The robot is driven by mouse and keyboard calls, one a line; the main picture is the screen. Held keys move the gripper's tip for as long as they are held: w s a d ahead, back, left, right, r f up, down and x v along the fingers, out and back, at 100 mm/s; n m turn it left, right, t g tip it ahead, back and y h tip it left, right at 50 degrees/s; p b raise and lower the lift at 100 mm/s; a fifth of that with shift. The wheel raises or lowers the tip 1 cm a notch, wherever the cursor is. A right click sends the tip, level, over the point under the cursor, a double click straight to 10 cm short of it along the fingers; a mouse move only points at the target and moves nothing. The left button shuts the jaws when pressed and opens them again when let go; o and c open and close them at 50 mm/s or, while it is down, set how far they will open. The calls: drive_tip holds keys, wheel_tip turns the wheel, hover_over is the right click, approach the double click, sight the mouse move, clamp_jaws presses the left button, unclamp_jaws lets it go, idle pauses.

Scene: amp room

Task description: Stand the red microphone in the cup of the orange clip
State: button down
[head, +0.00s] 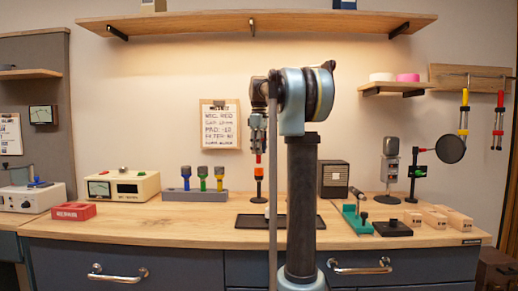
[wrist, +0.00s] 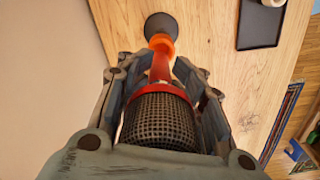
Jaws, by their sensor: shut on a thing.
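The red microphone (wrist: 161,72) has a dark mesh head, a red band and a tapering red handle. My gripper (wrist: 162,85) is shut on it, with a finger on each side. In the head view my gripper (head: 258,148) points down, and a little of the red handle (head: 258,158) shows below it. The orange clip (wrist: 160,43) is on a dark stand with a round base (wrist: 160,24). In the head view the clip (head: 259,172) is directly below the handle. The handle's lower end meets the clip's cup in the picture; I cannot tell how deep it sits.
A black tray (head: 250,222) lies in front of the stand. Three coloured microphones stand in a grey rack (head: 196,196) to the left. A black speaker (head: 334,180) is to the right. A paper notice (head: 220,125) hangs on the wall behind.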

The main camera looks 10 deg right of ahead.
sight(259, 158)
drive_tip(key=shift+f, duration=2.35)
drive_tip(key=c, duration=1)
unclamp_jaws()
drive_tip(key=shift+r, duration=0.15)
wheel_tip(259, 158, up, 12)
drive_tip(key=shift+f, duration=0.2)
drive_tip(key=shift+s, duration=0.1)
